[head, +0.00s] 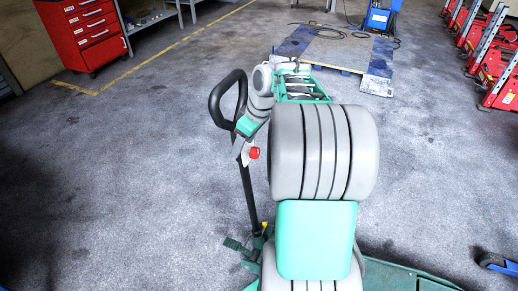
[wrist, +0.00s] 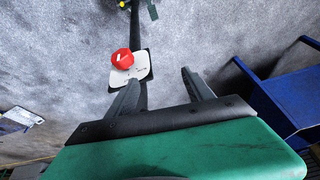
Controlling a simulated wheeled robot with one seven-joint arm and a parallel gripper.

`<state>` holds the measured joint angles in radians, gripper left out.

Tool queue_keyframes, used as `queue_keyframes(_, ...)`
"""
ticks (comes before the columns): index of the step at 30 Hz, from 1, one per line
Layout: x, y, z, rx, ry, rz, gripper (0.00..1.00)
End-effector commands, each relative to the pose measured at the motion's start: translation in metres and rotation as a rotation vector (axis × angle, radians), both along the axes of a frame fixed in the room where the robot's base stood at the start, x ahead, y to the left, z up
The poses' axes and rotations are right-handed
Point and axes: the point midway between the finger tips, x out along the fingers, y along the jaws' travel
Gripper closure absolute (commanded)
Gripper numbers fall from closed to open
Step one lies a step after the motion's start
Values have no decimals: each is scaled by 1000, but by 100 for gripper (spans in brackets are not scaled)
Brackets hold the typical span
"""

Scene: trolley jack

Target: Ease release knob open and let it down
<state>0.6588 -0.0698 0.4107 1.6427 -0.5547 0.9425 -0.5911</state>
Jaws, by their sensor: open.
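The trolley jack's black handle (head: 246,195) stands nearly upright in the head view, with a loop grip at its top. The red release knob (head: 254,153) sits partway up the handle. In the wrist view the red knob (wrist: 121,59) shows a white mark and sits on a white plate (wrist: 142,72) on the handle shaft. My gripper (wrist: 160,78) is open with nothing between its fingers. The left finger overlaps the plate's lower edge in the picture, and the knob is up and left of its tip. Contact with the handle cannot be told. My arm hides part of the jack's base.
A red tool cabinet (head: 94,32) stands at the upper left. A blue-edged platform (head: 335,45) lies at the back, and red machines (head: 490,60) line the right. The grey floor (head: 130,170) left of the handle is clear. A blue object (wrist: 275,95) shows right in the wrist view.

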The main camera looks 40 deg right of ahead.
Motion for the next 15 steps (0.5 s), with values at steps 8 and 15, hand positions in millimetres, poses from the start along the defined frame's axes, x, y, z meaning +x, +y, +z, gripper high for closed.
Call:
queue_keyframes(8, 2, -78, -24, 1, -58, 111, 40)
queue_keyframes(15, 17, -68, -65, 1, -55, 110, 40)
